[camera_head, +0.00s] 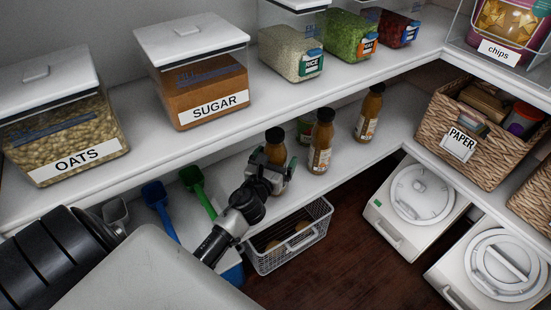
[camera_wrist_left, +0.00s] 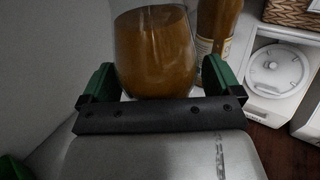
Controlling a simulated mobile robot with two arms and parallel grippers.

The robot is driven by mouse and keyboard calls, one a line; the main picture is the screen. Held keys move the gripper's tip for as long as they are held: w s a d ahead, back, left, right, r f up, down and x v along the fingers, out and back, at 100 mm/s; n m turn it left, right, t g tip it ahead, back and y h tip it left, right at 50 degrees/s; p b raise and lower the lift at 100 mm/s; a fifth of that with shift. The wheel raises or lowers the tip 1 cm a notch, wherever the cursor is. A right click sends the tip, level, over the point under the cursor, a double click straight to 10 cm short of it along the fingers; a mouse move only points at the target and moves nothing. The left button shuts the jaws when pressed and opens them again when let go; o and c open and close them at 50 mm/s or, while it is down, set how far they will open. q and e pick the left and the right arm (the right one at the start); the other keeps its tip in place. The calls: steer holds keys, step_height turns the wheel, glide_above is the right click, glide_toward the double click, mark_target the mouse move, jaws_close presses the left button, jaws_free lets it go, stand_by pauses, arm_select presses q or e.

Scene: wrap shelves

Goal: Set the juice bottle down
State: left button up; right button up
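The juice bottle (camera_head: 275,151), orange-brown with a black cap, stands upright over the lower shelf at the left of two similar bottles. My left gripper (camera_head: 268,177) is around its lower part, with a green-padded finger on each side. In the left wrist view the bottle (camera_wrist_left: 155,50) fills the space between the fingers (camera_wrist_left: 160,88), and the gripper looks shut on it. The gripper hides the bottle's base, so I cannot tell whether it touches the shelf. My right gripper is not in view.
A wire basket (camera_head: 290,240) is below. Green (camera_head: 198,190) and blue (camera_head: 158,205) scoops are at left. The upper shelf (camera_head: 200,145) overhangs.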

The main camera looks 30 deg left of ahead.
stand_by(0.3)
arm_select(q)
steer(key=shift+s+d, duration=0.1)
steer(key=shift+s, duration=0.25)
steer(key=s+d+r+n+g+y, duration=0.1)
steer(key=s+d+r+n, duration=0.15)
steer(key=s+n, duration=0.8)
steer(key=s+d+n+g+h, duration=0.3)
steer(key=d+n, duration=0.3)
steer(key=n, duration=0.4)
steer(key=s+d+f+n+g+h, duration=0.1)
steer(key=s+d+n+g+h, duration=0.2)
steer(key=d+n, duration=0.3)
steer(key=s+n, duration=0.1)
steer(key=n, duration=0.4)
steer(key=shift+s+d+f, duration=0.15)
steer(key=shift+s, duration=0.2)
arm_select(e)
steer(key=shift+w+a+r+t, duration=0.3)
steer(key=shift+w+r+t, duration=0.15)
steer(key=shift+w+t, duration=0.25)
